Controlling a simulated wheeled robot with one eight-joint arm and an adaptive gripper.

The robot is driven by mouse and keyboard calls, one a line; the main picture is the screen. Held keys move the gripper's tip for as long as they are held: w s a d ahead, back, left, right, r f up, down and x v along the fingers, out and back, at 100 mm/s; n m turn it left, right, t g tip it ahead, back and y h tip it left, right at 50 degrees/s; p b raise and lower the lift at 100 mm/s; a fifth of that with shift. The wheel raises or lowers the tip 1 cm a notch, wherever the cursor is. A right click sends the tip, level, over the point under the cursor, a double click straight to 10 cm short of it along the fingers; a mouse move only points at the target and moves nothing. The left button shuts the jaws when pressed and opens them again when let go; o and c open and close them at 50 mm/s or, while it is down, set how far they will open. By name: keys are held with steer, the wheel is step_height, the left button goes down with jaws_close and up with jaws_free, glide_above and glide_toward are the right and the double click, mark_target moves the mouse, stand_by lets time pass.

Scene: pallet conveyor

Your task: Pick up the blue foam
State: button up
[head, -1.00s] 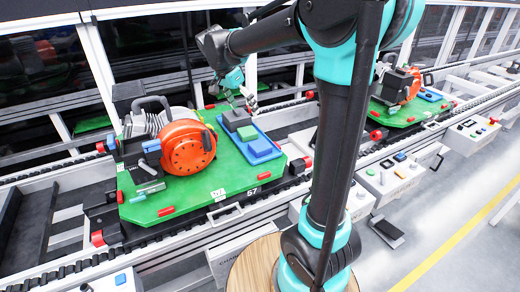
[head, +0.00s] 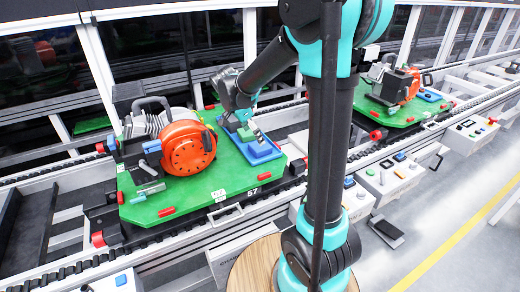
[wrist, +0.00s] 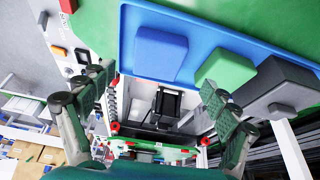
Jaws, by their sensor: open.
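The blue foam (head: 262,149) is a small block on a blue tray (head: 277,157) on the green pallet. In the wrist view the blue foam (wrist: 161,53) shows whole, ahead of the gap between my fingers and apart from them. A green block (wrist: 225,69) and a dark grey block (wrist: 281,88) stand beside it. My gripper (wrist: 158,82) is open and empty; its right finger lies close to the green block in the picture. In the head view my gripper (head: 247,121) is above the tray and hides part of the blocks.
An orange reel (head: 188,148) with a black-handled machine stands on the green pallet (head: 200,192), left of the tray. A second loaded pallet (head: 395,113) is farther right on the conveyor. Control boxes (head: 390,173) line the near edge.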

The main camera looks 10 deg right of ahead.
steer(key=shift+x, duration=3)
steer(key=shift+s+d, duration=0.1)
steer(key=shift+s, duration=0.05)
steer(key=c, duration=1)
steer(key=shift+c, duration=0.2)
steer(key=shift+r, duration=0.15)
step_height(320, 180, up, 25)
